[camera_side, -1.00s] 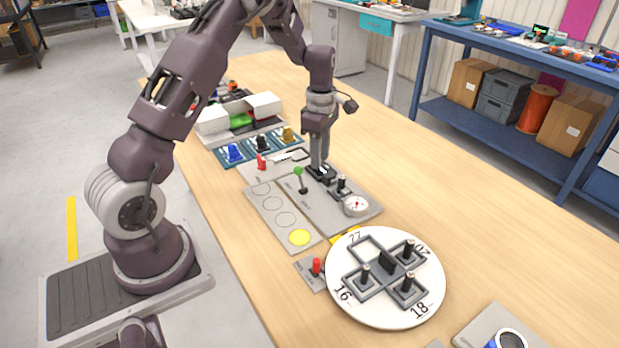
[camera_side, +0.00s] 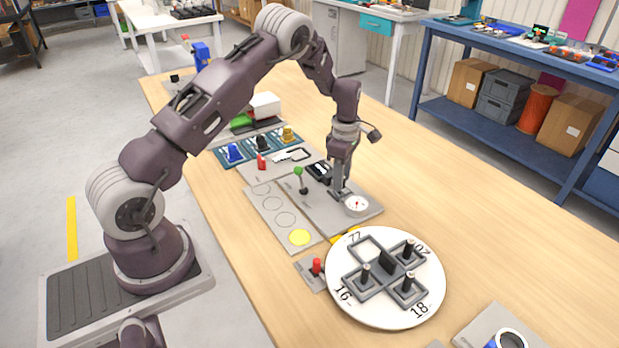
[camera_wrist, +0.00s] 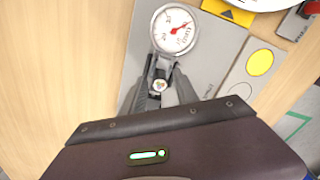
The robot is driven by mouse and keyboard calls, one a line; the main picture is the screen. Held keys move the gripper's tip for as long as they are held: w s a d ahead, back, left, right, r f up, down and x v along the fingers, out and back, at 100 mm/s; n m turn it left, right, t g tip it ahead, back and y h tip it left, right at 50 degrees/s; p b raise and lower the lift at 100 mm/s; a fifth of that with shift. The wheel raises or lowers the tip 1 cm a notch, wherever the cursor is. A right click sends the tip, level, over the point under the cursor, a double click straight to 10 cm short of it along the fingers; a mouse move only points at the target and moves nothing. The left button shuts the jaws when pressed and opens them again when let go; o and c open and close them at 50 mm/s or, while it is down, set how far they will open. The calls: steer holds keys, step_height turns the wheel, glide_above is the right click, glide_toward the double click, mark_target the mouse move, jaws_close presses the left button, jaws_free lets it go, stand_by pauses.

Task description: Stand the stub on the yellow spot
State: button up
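The yellow spot (camera_side: 300,237) is a flat disc at the near end of a grey strip with several outlined circles. It is bare and also shows in the wrist view (camera_wrist: 260,62). My gripper (camera_side: 338,193) is low over the grey plate beside the white gauge, fingers pointing down. In the wrist view its fingers (camera_wrist: 160,82) stand either side of the pale top of a small upright stub (camera_wrist: 160,86). The fingers hide most of the stub in the side view. I cannot tell whether they touch it.
The gauge (camera_side: 356,205) sits close to my gripper. A green-knobbed lever (camera_side: 300,178) stands on the same plate. A round white turntable (camera_side: 345,298) carries several dark pegs in square frames. A red-topped part (camera_side: 316,267) lies near the yellow spot.

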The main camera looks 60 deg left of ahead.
steer(key=shift+c, duration=0.3)
jaws_close()
steer(key=shift+a, duration=0.5)
step_height(320, 180, up, 8)
steer(key=shift+f, duration=0.2)
